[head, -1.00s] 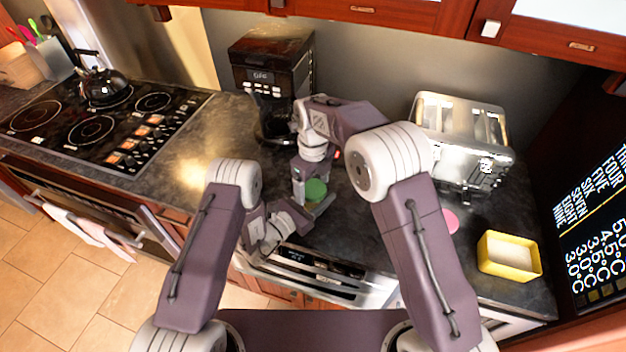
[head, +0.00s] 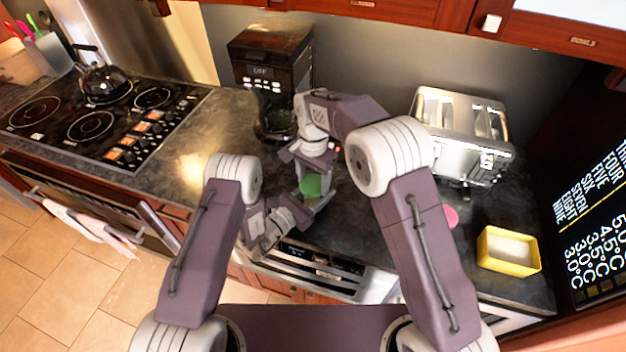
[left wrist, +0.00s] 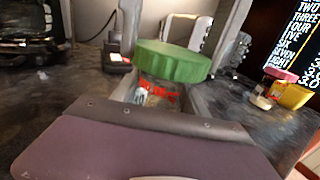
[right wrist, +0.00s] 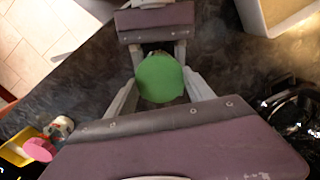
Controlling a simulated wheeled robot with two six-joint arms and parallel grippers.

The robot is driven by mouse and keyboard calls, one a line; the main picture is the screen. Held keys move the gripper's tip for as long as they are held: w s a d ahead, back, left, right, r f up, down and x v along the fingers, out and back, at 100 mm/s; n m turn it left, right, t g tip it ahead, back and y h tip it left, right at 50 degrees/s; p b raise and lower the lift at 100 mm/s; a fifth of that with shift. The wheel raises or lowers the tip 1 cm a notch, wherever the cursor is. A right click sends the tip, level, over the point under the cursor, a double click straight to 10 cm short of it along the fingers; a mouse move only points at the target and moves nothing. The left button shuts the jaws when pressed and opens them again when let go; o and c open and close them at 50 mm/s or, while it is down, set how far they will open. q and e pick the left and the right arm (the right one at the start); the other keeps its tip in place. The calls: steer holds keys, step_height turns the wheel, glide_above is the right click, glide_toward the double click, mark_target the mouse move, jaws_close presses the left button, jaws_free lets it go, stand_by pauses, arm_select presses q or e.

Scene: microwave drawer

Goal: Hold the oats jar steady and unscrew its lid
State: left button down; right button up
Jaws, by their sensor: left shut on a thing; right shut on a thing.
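The oats jar stands on the dark counter; its green lid (head: 311,186) shows in the head view between my two grippers. In the left wrist view the lid (left wrist: 172,60) sits on a clear jar body (left wrist: 156,94) with red lettering. My left gripper (head: 300,212) is shut on the jar body from the front left, low down. My right gripper (head: 314,182) points down from above and is shut on the lid, with a finger on each side of it. The right wrist view shows the round lid (right wrist: 160,78) between its fingers. The jar's lower part is hidden.
A coffee maker (head: 270,72) stands behind the jar and a steel toaster (head: 462,135) to the right. A yellow container (head: 508,252) and a pink lid (head: 450,217) are at the front right. The stove (head: 95,118) is at the left. The counter's front edge is close.

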steer(key=n, duration=1.6)
steer(key=shift+n, duration=0.4)
steer(key=n, duration=0.3)
steer(key=shift+n, duration=0.3)
steer(key=n, duration=0.6)
steer(key=shift+r, duration=0.1)
steer(key=n, duration=0.3)
steer(key=shift+n, duration=0.3)
steer(key=n, duration=0.5)
steer(key=shift+r, duration=0.1)
